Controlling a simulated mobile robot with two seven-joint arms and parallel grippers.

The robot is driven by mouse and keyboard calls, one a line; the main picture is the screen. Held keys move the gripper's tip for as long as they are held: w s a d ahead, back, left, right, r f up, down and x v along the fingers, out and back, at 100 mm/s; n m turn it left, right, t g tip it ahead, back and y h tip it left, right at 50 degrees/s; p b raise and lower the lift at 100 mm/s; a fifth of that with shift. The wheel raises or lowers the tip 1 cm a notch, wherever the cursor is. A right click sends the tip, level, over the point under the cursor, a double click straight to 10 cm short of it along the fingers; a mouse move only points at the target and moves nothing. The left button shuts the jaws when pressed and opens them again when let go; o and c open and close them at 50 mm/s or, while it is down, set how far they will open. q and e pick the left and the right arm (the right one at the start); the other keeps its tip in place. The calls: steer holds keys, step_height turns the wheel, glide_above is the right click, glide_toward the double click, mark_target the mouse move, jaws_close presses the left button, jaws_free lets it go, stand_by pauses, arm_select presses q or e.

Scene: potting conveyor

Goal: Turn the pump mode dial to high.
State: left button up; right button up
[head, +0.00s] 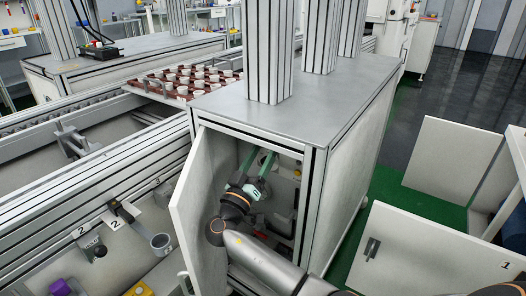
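An open cabinet (308,165) stands in the middle, with its door (200,210) swung out to the left. My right arm comes in from the bottom right, and my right gripper (263,156) reaches into the cabinet. Its two green fingers are apart, with nothing visible between them. I cannot make out the pump mode dial; the inside is dark and partly hidden by my arm and the cabinet frame. Small fittings show inside at the right, too small to identify. My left gripper is not in view.
A conveyor (90,185) runs along the left, with a tray of several pots (190,80) behind the cabinet. The open door and the cabinet's front post stand close on either side of my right arm. White panels (430,250) stand at the right.

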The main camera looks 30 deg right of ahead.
arm_select(q)
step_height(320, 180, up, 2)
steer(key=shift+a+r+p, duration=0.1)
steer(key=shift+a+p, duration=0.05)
steer(key=shift+p, duration=0.5)
arm_select(e)
steer(key=s+a+r, duration=0.2)
steer(key=s+a, duration=0.1)
steer(key=s, duration=0.2)
steer(key=shift+r, duration=0.3)
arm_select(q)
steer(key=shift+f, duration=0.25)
